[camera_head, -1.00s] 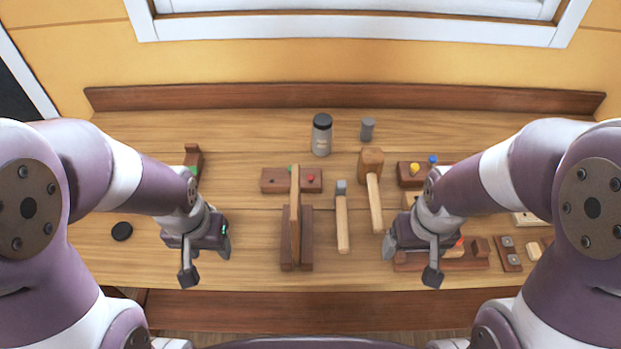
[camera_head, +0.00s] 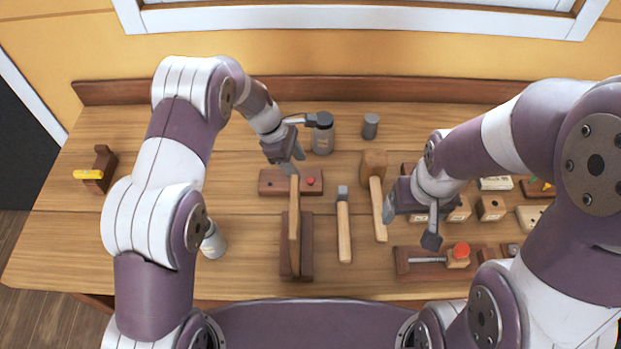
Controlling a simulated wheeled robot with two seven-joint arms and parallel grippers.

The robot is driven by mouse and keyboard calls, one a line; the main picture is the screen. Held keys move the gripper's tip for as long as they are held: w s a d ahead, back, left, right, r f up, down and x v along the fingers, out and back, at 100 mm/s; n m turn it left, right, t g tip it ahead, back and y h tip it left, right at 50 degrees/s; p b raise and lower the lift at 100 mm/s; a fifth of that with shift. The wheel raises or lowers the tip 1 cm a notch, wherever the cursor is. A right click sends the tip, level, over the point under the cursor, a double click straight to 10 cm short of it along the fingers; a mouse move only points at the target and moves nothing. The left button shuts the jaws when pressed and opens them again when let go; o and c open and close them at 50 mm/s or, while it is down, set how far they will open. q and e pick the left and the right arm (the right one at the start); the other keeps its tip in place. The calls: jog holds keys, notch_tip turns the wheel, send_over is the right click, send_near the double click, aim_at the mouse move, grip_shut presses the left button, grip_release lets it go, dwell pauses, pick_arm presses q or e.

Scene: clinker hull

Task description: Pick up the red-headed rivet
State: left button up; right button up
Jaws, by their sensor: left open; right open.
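The red-headed rivet (camera_head: 311,181) stands in the right part of a dark wooden block (camera_head: 270,182) in the middle of the bench; only its head shows clearly. My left gripper (camera_head: 293,161) is open and empty, pointing down just above and left of the rivet, over the block's back edge. It appears apart from the rivet. It hides part of the block, where no green head shows now. My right gripper (camera_head: 389,212) is open and empty, to the right of the long-handled mallet.
An upright wooden plank (camera_head: 294,225) in a dark stand rises in front of the block. A hammer (camera_head: 343,225) and mallet (camera_head: 374,165) lie to the right. A black-capped bottle (camera_head: 322,135) and grey cylinder (camera_head: 370,126) stand behind. A red-knobbed clamp (camera_head: 461,252) is at front right.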

aim_at(310, 180)
pick_arm(q)
jog(key=f, duration=0.1)
jog(key=w+d+f+p, duration=0.1)
jog(key=f, duration=0.2)
jog(key=shift+w+d+f, duration=0.15)
jog(key=shift+w+d, duration=0.2)
jog(key=p+x, duration=0.1)
jog(key=s+x, duration=0.1)
jog(key=x, duration=0.1)
jog(key=shift+d+f+p, duration=0.1)
jog(key=shift+f+p, duration=0.1)
jog(key=shift+p, duration=0.2)
jog(key=shift+w+f, duration=0.2)
jog(key=shift+w, duration=0.1)
jog(key=shift+c, duration=1)
jog(key=shift+f, duration=0.1)
jog(key=c, duration=0.5)
grip_shut()
pick_arm(e)
jog(key=r, duration=0.1)
jog(key=w+r, duration=0.1)
jog(key=shift+w+r, duration=0.25)
jog(key=shift+r, duration=0.15)
